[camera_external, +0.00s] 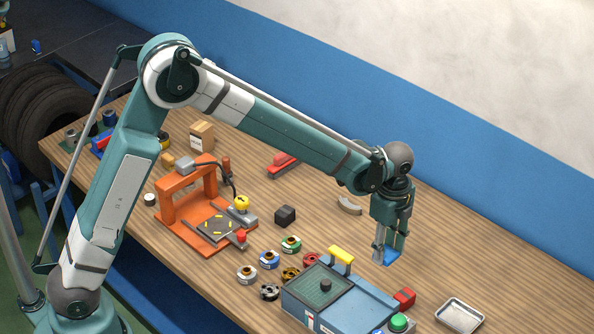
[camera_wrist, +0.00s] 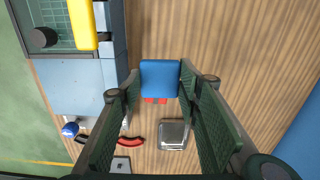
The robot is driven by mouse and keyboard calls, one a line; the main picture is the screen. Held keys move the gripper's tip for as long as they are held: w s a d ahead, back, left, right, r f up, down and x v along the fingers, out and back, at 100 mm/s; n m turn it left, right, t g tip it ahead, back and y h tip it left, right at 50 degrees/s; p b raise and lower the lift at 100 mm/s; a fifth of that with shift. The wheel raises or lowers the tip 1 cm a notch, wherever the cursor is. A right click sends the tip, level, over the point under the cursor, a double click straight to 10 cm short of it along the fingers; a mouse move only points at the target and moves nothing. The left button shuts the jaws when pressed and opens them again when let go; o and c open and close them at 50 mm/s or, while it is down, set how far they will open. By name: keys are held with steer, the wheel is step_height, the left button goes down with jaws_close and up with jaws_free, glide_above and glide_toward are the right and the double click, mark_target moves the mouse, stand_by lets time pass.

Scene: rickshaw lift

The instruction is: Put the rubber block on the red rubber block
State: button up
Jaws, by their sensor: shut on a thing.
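My gripper (camera_external: 388,255) is shut on a blue block (camera_external: 391,258) and holds it in the air above the table. In the wrist view the blue block (camera_wrist: 160,78) sits between the fingertips of my gripper (camera_wrist: 160,80). A red block (camera_external: 404,298) rests low beside the blue-grey machine, to the lower right of the held block in the external view. In the wrist view only a strip of the red block (camera_wrist: 155,100) shows past the blue block's lower edge; the rest is hidden. The two blocks appear apart in the external view.
The blue-grey machine (camera_external: 370,300) with a yellow handle (camera_external: 341,254) stands left of the red block. A metal tray (camera_external: 460,315) lies to its right. Several small spools, a dark block (camera_external: 285,216) and an orange press (camera_external: 190,205) stand farther left. The wooden table at the right is clear.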

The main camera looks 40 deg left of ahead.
step_height(320, 180, up, 2)
steer(key=p, duration=0.1)
glide_above(405, 294)
steer(key=shift+r, duration=0.15)
steer(key=shift+f, duration=3.15)
steer(key=shift+f, duration=1.85)
steer(key=shift+f, duration=0.25)
steer(key=o, duration=0.9)
steer(key=shift+r, duration=0.1)
